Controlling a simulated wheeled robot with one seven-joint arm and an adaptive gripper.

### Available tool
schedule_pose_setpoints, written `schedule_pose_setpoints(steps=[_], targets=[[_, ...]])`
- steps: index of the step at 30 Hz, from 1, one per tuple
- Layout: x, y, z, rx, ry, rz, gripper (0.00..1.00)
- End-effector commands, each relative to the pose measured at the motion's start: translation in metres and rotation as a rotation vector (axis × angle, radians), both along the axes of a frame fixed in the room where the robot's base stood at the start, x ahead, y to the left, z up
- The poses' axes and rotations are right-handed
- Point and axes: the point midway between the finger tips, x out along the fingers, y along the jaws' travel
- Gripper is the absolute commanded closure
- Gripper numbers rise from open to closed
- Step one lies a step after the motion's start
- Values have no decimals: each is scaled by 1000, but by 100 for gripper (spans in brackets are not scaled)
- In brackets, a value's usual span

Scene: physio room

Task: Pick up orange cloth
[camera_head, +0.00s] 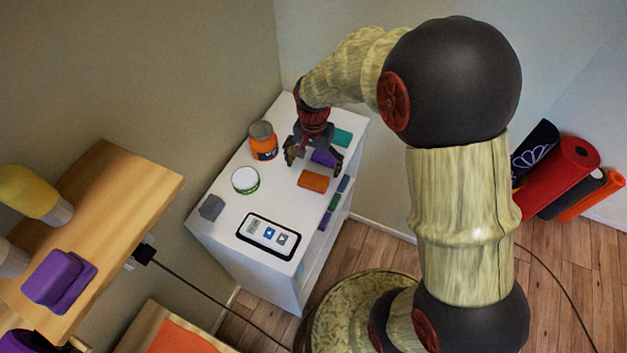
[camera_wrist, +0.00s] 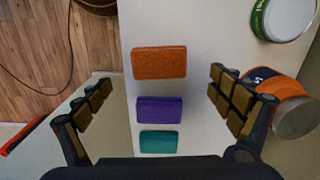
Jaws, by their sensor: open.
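The orange cloth (camera_head: 313,181) is a small flat folded rectangle on the white cabinet top (camera_head: 215,237). In the wrist view the orange cloth (camera_wrist: 159,62) lies ahead of the fingertips, centred between them. My gripper (camera_head: 314,163) is open and empty above the cabinet, its fingers around the purple cloth's position from above. The purple cloth (camera_wrist: 159,110) lies between my open fingers in the wrist view, and the teal cloth (camera_wrist: 158,142) is nearer the palm. My gripper (camera_wrist: 160,108) does not appear to touch any of them.
An orange jar with a grey lid (camera_head: 263,141) stands left of my gripper. A white-and-green tub (camera_head: 245,180), a grey block (camera_head: 211,207) and a white device with a dark rim (camera_head: 268,236) are also on the cabinet. Rolled mats (camera_head: 562,170) lean at the right wall.

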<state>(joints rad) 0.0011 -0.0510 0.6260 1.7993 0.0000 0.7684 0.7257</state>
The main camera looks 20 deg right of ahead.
Motion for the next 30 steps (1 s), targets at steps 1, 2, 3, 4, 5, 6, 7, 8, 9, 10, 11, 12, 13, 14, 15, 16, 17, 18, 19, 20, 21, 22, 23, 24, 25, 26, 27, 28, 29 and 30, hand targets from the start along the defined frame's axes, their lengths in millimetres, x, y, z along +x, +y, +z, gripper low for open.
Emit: schedule_pose_setpoints(steps=[1,2,3,4,5,6,7,8,9,10,11,12,13,14,15,16,17,18,19,20,21,22,23,24,25,26,27,28,29,30], targets=[[-1,0,-7,0,1,1,7],[0,0,-9,1,1,1,7],[0,0,-11,0,0,1,7],[0,0,-13,0,-1,1,7],[0,0,-15,0,-1,2,7],[0,0,-18,0,0,2,7],[-1,0,-22,0,0,2,7],[-1,1,-26,0,1,2,7],[-1,1,-32,1,2,2,7],[-1,1,-37,1,2,2,7],[-1,1,-42,0,1,2,7],[-1,1,-48,0,1,2,7],[-1,1,-51,0,1,2,7],[-1,1,-55,0,1,2,7],[-1,1,-58,0,0,3,7],[0,1,-60,0,-1,3,7],[0,1,-61,0,-1,3,7],[0,1,-61,0,-1,3,7],[0,1,-61,0,-1,3,7],[0,1,-61,0,-1,3,7],[0,1,-60,0,-1,3,7],[0,1,-60,0,-1,3,7],[0,1,-60,0,-1,3,7],[0,1,-60,0,-1,3,9],[0,1,-60,0,-1,3,11],[0,1,-60,0,-1,3,12],[0,1,-60,0,-1,3,15],[0,1,-60,0,-1,3,17],[0,1,-60,0,-1,3,18],[0,1,-60,0,-1,3,20]])
